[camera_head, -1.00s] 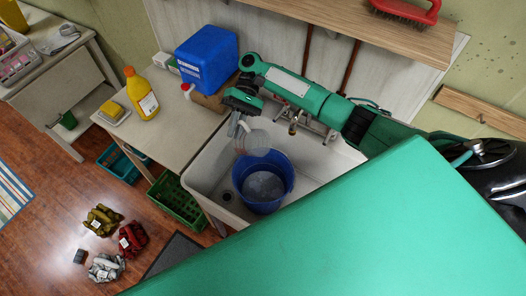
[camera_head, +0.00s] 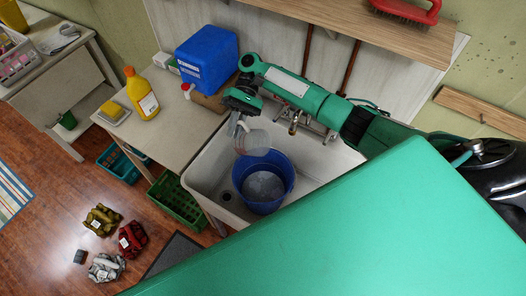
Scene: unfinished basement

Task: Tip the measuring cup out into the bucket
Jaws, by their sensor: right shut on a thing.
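The blue bucket (camera_head: 284,176) stands in the white sink, with a pale greyish content or bottom showing inside. The clear measuring cup (camera_head: 254,143) is held above the bucket's far left rim and looks tilted. My right gripper (camera_head: 238,126) is shut on the measuring cup, at its upper left side. The fingers are small here, and what the cup holds cannot be made out. My left gripper does not show.
The sink (camera_head: 206,165) has a dark drain left of the bucket and a tap (camera_head: 294,124) behind it. A table on the left carries a blue canister (camera_head: 207,58), a yellow bottle (camera_head: 142,95) and a sponge. A shelf with a red brush (camera_head: 408,9) hangs above.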

